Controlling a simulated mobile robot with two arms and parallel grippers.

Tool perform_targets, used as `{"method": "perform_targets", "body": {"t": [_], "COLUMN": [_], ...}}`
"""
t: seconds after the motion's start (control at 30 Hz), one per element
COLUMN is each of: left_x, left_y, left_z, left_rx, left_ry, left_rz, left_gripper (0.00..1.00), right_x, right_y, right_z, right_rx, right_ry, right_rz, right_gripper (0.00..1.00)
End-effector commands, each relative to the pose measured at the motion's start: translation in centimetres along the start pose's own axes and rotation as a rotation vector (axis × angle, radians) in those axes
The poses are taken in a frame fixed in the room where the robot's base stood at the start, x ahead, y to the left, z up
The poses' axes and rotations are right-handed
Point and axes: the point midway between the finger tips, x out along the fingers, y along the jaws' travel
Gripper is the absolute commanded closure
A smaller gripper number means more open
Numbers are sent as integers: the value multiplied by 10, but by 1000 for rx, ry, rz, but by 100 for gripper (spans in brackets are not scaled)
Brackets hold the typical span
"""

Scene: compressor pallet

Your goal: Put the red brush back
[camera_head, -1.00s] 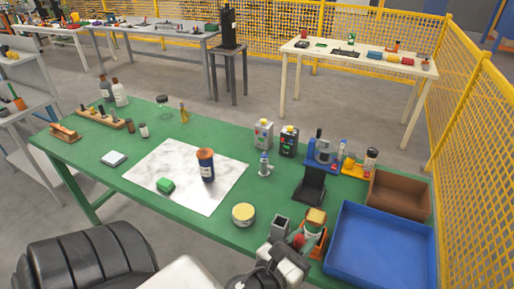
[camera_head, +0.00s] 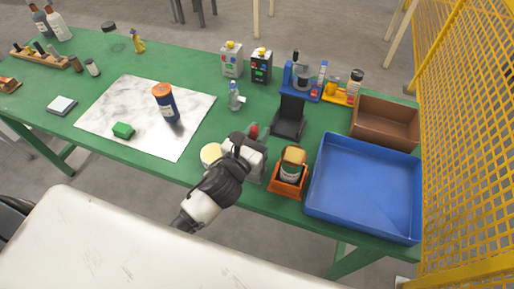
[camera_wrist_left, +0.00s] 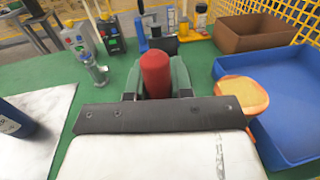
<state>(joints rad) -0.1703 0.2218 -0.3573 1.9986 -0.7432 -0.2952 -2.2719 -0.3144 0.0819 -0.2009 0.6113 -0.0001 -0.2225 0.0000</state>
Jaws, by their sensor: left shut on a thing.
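The red brush shows as a red rounded handle (camera_wrist_left: 157,75) between the two dark green-grey fingers of my left gripper (camera_wrist_left: 158,85) in the left wrist view. My left gripper (camera_head: 252,140) is shut on it. In the head view only a small red tip (camera_head: 253,131) shows beside the gripper, above the front part of the green table (camera_head: 320,115). The brush's lower end is hidden. A grey square cup seen earlier is now hidden or hard to tell behind the gripper. My right gripper is not in view.
An orange holder (camera_head: 287,188) with a jar and a sponge stands just right of the gripper. A blue tray (camera_head: 365,225) and brown box (camera_head: 385,120) lie further right. A dark stand (camera_head: 289,122) is behind.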

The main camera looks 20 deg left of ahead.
Motion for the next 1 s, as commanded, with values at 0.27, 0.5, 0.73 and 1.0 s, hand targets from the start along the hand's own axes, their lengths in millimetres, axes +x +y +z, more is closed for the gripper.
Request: {"method": "perform_targets", "body": {"t": [0.27, 0.5, 0.73, 1.0], "left_x": [0, 0, 0, 0], "left_y": [0, 0, 0, 0], "left_z": [-36, -42, -44, -44], "left_rx": [-4, 1, 1, 1], "left_ry": [2, -1, -1, -1], "left_rz": [3, 0, 1, 1], "left_gripper": [100, 100, 76, 53], "right_x": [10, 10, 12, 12], "right_y": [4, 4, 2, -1], "right_z": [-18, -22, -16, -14], "right_rx": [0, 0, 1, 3], "right_ry": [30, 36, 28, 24], "right_rz": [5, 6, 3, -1], "right_gripper": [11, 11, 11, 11]}}
